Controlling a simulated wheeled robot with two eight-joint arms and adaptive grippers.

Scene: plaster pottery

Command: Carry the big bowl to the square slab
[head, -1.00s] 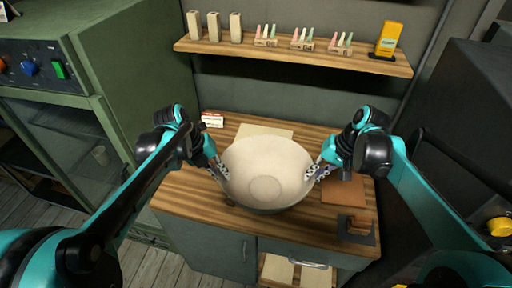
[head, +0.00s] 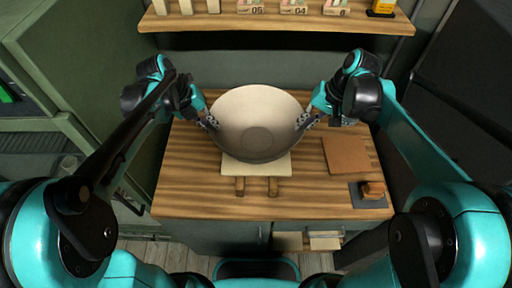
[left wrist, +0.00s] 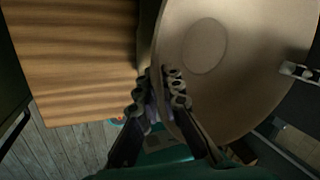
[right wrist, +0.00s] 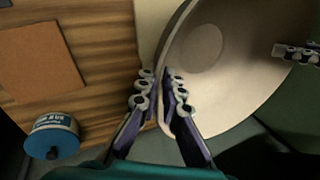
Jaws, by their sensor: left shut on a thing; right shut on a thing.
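The big bowl (head: 256,125) is pale, wide and open upward. My left gripper (head: 208,122) is shut on its left rim and my right gripper (head: 306,121) on its right rim. The left wrist view shows the left fingers (left wrist: 162,90) on the bowl wall, and the right wrist view shows the right fingers (right wrist: 160,92) on it too. The bowl is over a pale square slab (head: 257,168), whose front strip shows below it; the rest is hidden. I cannot tell whether the bowl touches the slab.
A brown square board (head: 346,155) and a dark mat (head: 362,199) with a brown block are to the right. A shelf (head: 280,22) runs above the table's back. The table's left is clear.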

